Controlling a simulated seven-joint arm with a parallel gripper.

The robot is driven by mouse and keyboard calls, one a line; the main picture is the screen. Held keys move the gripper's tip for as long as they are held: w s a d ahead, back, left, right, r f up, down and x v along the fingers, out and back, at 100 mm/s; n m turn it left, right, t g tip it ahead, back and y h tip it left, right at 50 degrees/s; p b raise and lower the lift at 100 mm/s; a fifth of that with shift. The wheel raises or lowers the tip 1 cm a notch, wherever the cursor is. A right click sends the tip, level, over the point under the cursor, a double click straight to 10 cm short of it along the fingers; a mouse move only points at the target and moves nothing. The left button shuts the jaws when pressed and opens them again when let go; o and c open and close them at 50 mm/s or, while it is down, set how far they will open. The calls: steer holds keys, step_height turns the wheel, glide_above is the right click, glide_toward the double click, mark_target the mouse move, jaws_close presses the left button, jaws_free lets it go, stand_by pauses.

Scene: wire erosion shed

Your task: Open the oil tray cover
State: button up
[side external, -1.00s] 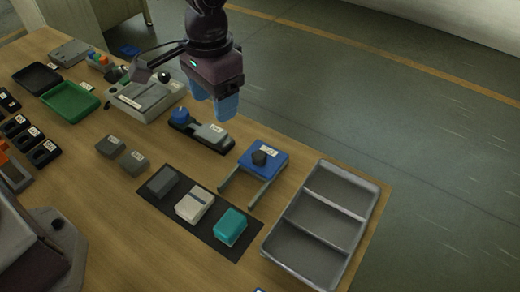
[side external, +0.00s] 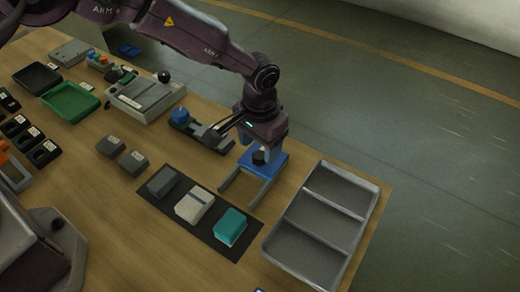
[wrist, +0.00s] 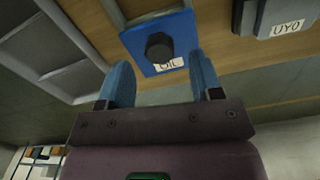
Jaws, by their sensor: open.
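The oil tray cover is a blue plate (side external: 278,166) with a black knob (side external: 259,157) on top, lying at the back end of two grey rails (side external: 262,192). In the wrist view the blue cover (wrist: 186,30) carries a white label reading about "OIL", partly hidden by the knob (wrist: 160,46). My gripper (side external: 257,150) is above the cover, its blue fingers pointing down. In the wrist view my gripper (wrist: 160,62) is open, with one finger on each side of the knob in the picture. Whether the fingers touch the knob or cover cannot be told.
A grey three-compartment tray (side external: 301,245) stands empty to the right. A dark mat (side external: 233,252) in front holds grey, white and teal blocks. A grey device with a blue knob (side external: 180,115) sits close on the left. Several other boxes and trays fill the far left.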

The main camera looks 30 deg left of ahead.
steer(key=shift+f, duration=1.3)
jaws_close()
steer(key=shift+s+r, duration=0.1)
steer(key=shift+s, duration=3.4)
jaws_free()
step_height(320, 180, up, 13)
